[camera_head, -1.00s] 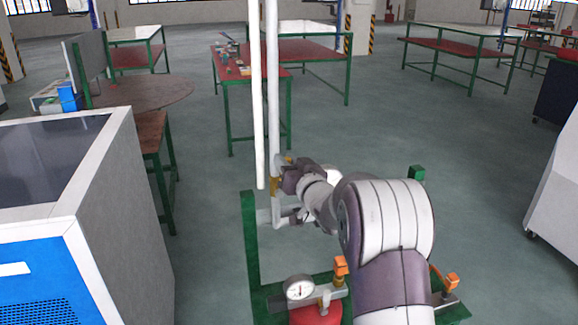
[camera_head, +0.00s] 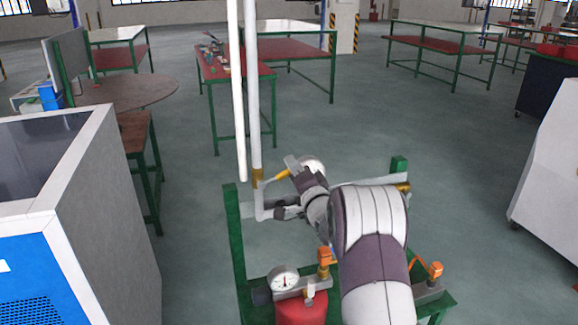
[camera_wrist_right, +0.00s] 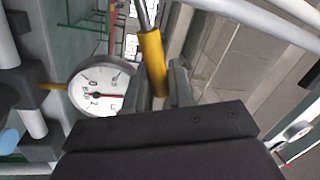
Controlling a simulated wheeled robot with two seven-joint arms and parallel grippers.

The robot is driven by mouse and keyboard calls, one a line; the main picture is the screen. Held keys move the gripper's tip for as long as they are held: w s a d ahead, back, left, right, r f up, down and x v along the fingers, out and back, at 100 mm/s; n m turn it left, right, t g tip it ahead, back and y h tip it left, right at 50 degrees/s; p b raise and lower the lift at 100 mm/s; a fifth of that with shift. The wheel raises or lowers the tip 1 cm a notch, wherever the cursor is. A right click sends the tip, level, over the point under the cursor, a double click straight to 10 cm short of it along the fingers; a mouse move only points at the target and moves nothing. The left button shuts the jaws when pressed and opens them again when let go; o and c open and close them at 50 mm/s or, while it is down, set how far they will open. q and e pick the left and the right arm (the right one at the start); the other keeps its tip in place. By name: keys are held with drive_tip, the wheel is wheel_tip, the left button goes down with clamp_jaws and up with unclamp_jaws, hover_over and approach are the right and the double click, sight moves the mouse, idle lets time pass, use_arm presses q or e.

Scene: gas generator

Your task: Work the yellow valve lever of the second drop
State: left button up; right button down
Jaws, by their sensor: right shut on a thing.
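The yellow valve lever (camera_head: 282,174) sticks out to the right and slightly up from the brass-coloured valve (camera_head: 257,178) on the right-hand white vertical pipe (camera_head: 253,95). My right gripper (camera_head: 291,165) is at the lever's outer end. In the right wrist view the yellow lever (camera_wrist_right: 152,60) runs down between the two fingers of my right gripper (camera_wrist_right: 163,85), which are shut on it. The fingers hide the lever's end. My left gripper is not in view.
A second white pipe (camera_head: 237,90) hangs just left of the valve pipe. A green frame (camera_head: 236,240) stands below, with a round gauge (camera_head: 284,279), a red cylinder (camera_head: 300,306) and orange-handled valves (camera_head: 325,258). The gauge face (camera_wrist_right: 97,90) is close beside the gripper in the wrist view.

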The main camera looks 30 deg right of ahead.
drive_tip(key=shift+s+d+f+m+h+b, duration=0.15)
drive_tip(key=shift+f+m+h+b, duration=0.15)
drive_tip(key=shift+f+m, duration=0.6)
drive_tip(key=shift+w+d+f+m+h+b, duration=0.2)
drive_tip(key=shift+f+m+b, duration=0.25)
drive_tip(key=shift+m, duration=0.7)
drive_tip(key=shift+s+d+f+m+h+b, duration=0.15)
drive_tip(key=shift+f+m+h+b, duration=0.15)
drive_tip(key=shift+f+m, duration=0.6)
drive_tip(key=shift+r+m, duration=0.15)
drive_tip(key=shift+m, duration=0.1)
drive_tip(key=c, duration=1.1)
unclamp_jaws()
drive_tip(key=b+v, duration=0.1)
drive_tip(key=v, duration=1.1)
drive_tip(key=shift+s+b, duration=0.3)
drive_tip(key=shift+s, duration=0.05)
